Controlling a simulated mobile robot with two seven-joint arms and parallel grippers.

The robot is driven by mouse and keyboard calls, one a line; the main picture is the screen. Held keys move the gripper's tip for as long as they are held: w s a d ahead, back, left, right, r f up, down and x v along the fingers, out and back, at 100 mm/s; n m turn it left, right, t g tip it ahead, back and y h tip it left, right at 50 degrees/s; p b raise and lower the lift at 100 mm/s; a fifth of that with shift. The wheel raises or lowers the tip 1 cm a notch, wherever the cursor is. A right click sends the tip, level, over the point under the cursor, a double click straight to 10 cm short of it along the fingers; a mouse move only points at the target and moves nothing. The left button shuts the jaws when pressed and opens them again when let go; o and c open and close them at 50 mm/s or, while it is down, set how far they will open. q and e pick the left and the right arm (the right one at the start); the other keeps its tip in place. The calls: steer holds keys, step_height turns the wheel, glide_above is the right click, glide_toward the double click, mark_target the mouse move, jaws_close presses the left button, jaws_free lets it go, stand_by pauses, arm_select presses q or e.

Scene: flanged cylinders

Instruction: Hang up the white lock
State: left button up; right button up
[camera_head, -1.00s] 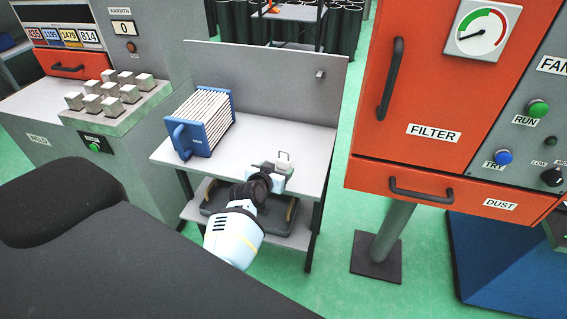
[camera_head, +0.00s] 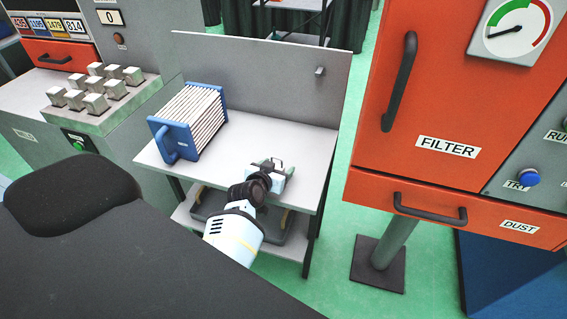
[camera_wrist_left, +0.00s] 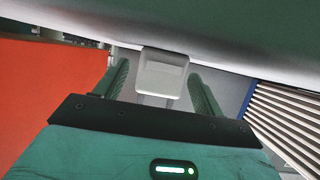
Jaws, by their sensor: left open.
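The white lock (camera_head: 289,169) is on the small grey table, mostly covered by my left gripper in the head view. In the left wrist view the lock's pale block (camera_wrist_left: 163,72) shows between the two finger tips. My left gripper (camera_head: 273,165) is open around it, with a visible gap to each finger (camera_wrist_left: 160,85). A short grey peg (camera_head: 319,71) sticks out of the table's upright back panel (camera_head: 265,75). My right gripper is not in view.
A blue-framed filter block (camera_head: 191,122) stands on the table (camera_head: 310,150) to the left of the lock. The red filter cabinet (camera_head: 455,90) with its dust drawer (camera_head: 480,210) is close on the right. Between lock and back panel the tabletop is clear.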

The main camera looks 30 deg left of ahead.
arm_select(q)
steer(key=shift+w+f, duration=0.1)
steer(key=shift+w, duration=0.1)
steer(key=shift+s+r, duration=0.25)
steer(key=shift+s, duration=0.1)
steer(key=shift+c, duration=2.4)
steer(key=c, duration=0.6)
steer(key=shift+c, duration=0.2)
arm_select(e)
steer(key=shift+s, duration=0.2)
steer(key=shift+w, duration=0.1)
